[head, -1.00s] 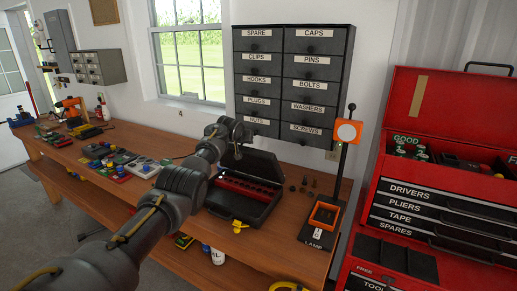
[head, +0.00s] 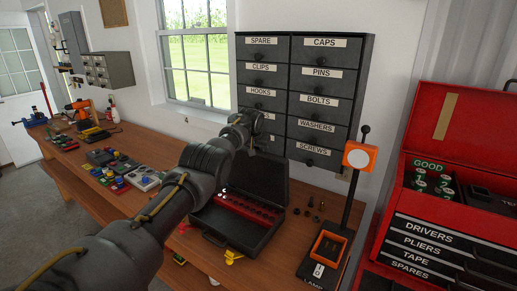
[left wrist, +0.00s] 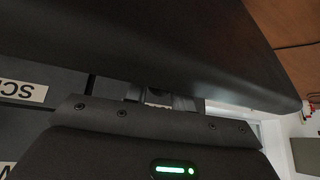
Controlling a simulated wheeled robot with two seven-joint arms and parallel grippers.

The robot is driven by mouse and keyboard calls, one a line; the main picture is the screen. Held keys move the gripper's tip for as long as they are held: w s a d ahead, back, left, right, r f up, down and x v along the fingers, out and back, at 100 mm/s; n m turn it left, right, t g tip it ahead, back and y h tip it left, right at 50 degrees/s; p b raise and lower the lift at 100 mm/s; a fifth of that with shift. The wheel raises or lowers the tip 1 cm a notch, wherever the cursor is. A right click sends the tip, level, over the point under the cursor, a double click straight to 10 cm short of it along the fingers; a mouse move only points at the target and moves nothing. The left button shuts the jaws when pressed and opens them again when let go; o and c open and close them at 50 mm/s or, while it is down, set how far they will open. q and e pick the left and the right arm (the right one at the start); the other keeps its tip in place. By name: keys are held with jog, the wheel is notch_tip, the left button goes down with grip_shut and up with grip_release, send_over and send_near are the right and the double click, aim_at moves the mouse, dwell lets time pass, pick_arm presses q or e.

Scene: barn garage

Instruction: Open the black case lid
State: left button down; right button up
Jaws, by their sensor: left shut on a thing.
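The black case (head: 222,232) sits on the wooden bench with its lid (head: 262,178) raised and tilted up at the back. A red insert with a row of holes (head: 245,207) shows inside the base. My left gripper (head: 250,148) is at the lid's upper edge, and my arm crosses in front of the lid's left part. In the left wrist view, the lid (left wrist: 170,40) fills the upper part and the fingers (left wrist: 160,98) are shut on its edge. The fingertips themselves are mostly hidden. My right gripper is not in view.
A labelled drawer cabinet (head: 327,75) hangs on the wall just behind the lid. An orange-and-black lamp stand (head: 328,246) and several small dark parts (head: 311,208) stand right of the case. A red tool chest (head: 430,210) is further right. Small items (head: 120,167) lie on the bench at left.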

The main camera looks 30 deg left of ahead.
pick_arm(q)
jog(key=shift+s+f, duration=0.15)
jog(key=shift+f, duration=0.15)
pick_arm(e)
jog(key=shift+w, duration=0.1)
pick_arm(q)
jog(key=c, duration=1.2)
grip_release()
jog(key=shift+r, duration=0.15)
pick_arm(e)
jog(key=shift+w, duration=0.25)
pick_arm(q)
jog(key=shift+r+p, duration=0.3)
jog(key=shift+r, duration=0.35)
jog(key=shift+p+v, duration=0.35)
jog(key=shift+v, duration=0.45)
jog(key=b+v, duration=0.1)
jog(key=v, duration=0.2)
jog(key=b+v, duration=0.2)
jog(key=v, duration=0.1)
jog(key=shift+s+d, duration=0.25)
jog(key=shift+s, duration=0.1)
jog(key=shift+v, duration=0.85)
jog(key=shift+a, duration=0.15)
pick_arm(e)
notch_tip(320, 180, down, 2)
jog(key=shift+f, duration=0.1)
